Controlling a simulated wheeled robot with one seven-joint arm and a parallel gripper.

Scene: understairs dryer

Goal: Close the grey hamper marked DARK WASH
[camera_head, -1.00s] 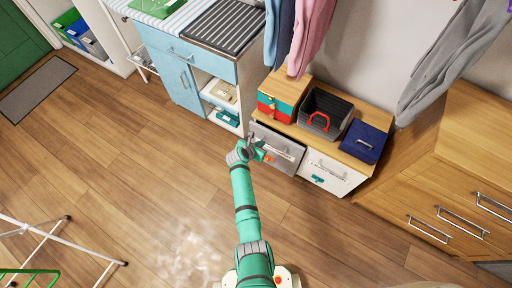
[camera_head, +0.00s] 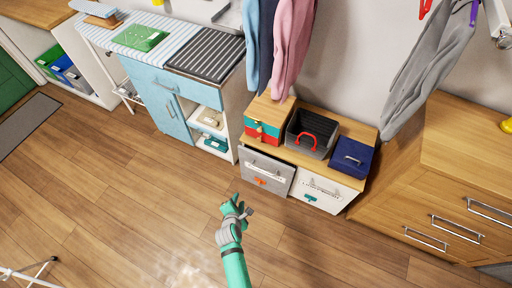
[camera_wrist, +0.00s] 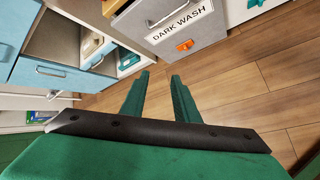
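The grey hamper (camera_head: 277,184) sits at the left of the low wooden unit. Its front has a bar handle, a white label and an orange tag; the label reads DARK WASH in the wrist view (camera_wrist: 212,35). Its front looks nearly in line with the white hamper beside it; I cannot tell whether a small gap stays at its top. My gripper (camera_head: 240,205) is in front of it and below it in the picture, apart from it. In the wrist view, its two green fingers (camera_wrist: 159,82) stand apart with only floor between them.
The white hamper (camera_head: 335,198) with a teal tag is just right of the grey one. A red-and-teal box (camera_head: 262,132), a dark crate (camera_head: 325,150) and a blue box (camera_head: 352,157) stand on the unit. Clothes (camera_head: 292,45) hang above. The floor around my gripper is clear.

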